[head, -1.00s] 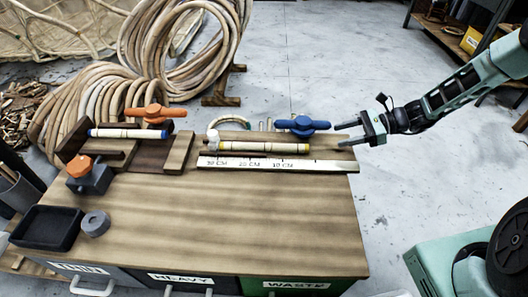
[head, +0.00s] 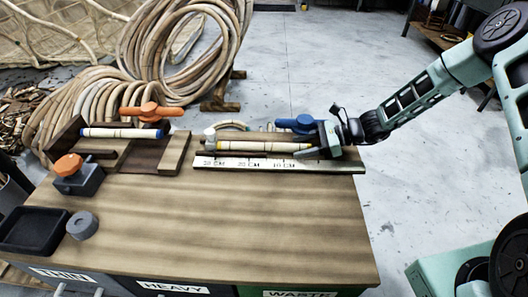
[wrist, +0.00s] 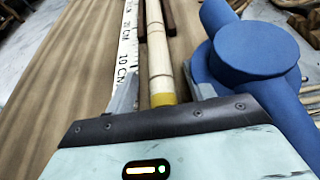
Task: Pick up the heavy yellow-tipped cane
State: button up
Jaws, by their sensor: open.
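The yellow-tipped cane (head: 255,146) lies along the back of the workbench, behind the white ruler strip. Its yellow end points right, toward my gripper (head: 308,146). My gripper is open at that end. In the wrist view, the cane (wrist: 157,55) runs away from me, with its yellow tip close in front of the gripper body. A grey finger (wrist: 124,95) shows on the left of the tip; the right finger (wrist: 187,82) shows on the other side, beside the blue clamp. Whether the fingers touch the cane cannot be told.
A blue-handled clamp (head: 297,124) stands right beside my gripper, also large in the wrist view (wrist: 255,50). A blue-tipped cane (head: 122,133) lies in a wooden fixture at left. The ruler strip (head: 225,162) lies in front.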

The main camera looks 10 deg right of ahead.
jog(key=shift+w+a+f, duration=0.1)
jog(key=shift+a+f, duration=0.05)
jog(key=shift+a, duration=0.2)
jog(key=c, duration=1.1)
jog(key=shift+r+p, duration=0.7)
jog(key=shift+p, duration=0.05)
jog(key=shift+r, duration=0.15)
